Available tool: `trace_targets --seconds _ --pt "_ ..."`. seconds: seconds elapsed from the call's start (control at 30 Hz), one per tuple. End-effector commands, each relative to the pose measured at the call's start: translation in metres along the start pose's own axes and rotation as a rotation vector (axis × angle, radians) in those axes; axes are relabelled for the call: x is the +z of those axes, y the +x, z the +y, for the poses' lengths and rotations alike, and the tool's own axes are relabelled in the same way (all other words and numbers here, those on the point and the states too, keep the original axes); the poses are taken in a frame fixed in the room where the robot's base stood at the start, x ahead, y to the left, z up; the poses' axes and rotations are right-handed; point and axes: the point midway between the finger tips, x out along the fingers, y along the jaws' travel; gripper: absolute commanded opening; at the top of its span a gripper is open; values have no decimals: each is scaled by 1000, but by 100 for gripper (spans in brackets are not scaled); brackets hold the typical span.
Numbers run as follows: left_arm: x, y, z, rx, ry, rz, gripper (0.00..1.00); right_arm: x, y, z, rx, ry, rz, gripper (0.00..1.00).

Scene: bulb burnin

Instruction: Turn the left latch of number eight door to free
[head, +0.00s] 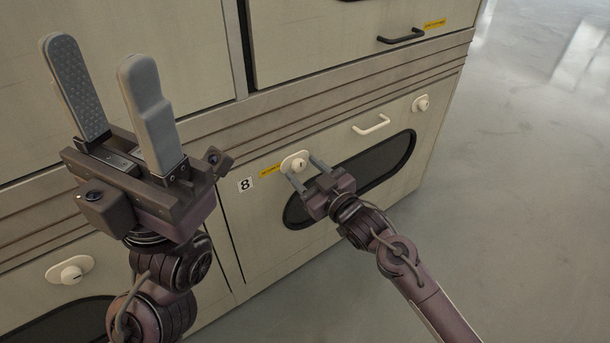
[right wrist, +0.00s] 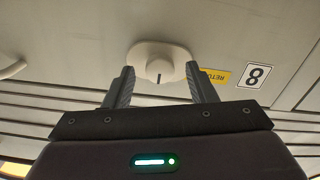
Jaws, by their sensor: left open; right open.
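The number eight door (head: 260,232) is the lower cream panel with a dark oval window and an "8" label (head: 246,184). Its left latch (head: 295,162) is a cream knob on an oval plate at the door's upper left. My right gripper (head: 303,172) is open, its fingers pointing at this latch. In the right wrist view the latch knob (right wrist: 159,69) lies just beyond and between the fingertips, with a dark mark on its rim; whether the fingers touch it I cannot tell. My left gripper (head: 95,90) is open and empty, raised at the left, fingers upward.
The door's right latch (head: 421,104) and cream handle (head: 371,125) are to the right. A yellow label (head: 271,171) sits beside the left latch. Another door's latch (head: 70,270) is at the lower left. An upper door has a dark handle (head: 401,36). Open floor (head: 530,200) lies at right.

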Motion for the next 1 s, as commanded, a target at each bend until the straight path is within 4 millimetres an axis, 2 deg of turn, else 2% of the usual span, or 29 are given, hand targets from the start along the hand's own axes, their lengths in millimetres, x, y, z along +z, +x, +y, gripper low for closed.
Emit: trace_targets --seconds 0.33,0.73,1.0 --pt "0 2 1 3 1 5 51 0 6 0 -1 0 -1 51" --pt "0 2 1 3 1 5 51 0 6 0 -1 0 -1 0" --pt "-1 4 0 4 0 7 51 0 5 1 0 9 -2 0"
